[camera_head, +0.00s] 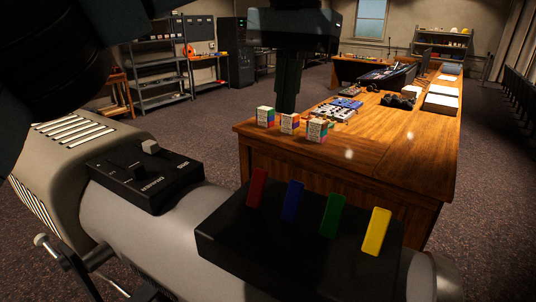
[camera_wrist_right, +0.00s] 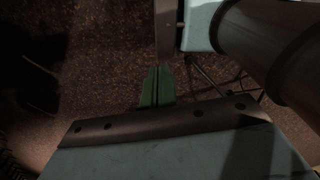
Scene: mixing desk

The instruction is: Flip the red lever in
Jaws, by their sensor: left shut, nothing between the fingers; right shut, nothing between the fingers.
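The red lever (camera_head: 257,187) is the leftmost of the coloured levers on a black box (camera_head: 300,247) in the head view. It sticks up from the box, leaning slightly, and nothing touches it. My left gripper (camera_head: 287,105) hangs fingers down at the top middle of the head view. It is shut and empty, well apart from the red lever and higher in the picture. My right gripper (camera_wrist_right: 157,84) shows only in the right wrist view, its green fingers shut with nothing between them. The red lever does not show in that view.
Blue (camera_head: 292,201), green (camera_head: 333,214) and yellow (camera_head: 376,231) levers stand to the red lever's right. A black slider box (camera_head: 145,180) sits to the left on the grey rounded console (camera_head: 180,232). A wooden desk (camera_head: 400,150) with cubes (camera_head: 289,123) stands behind.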

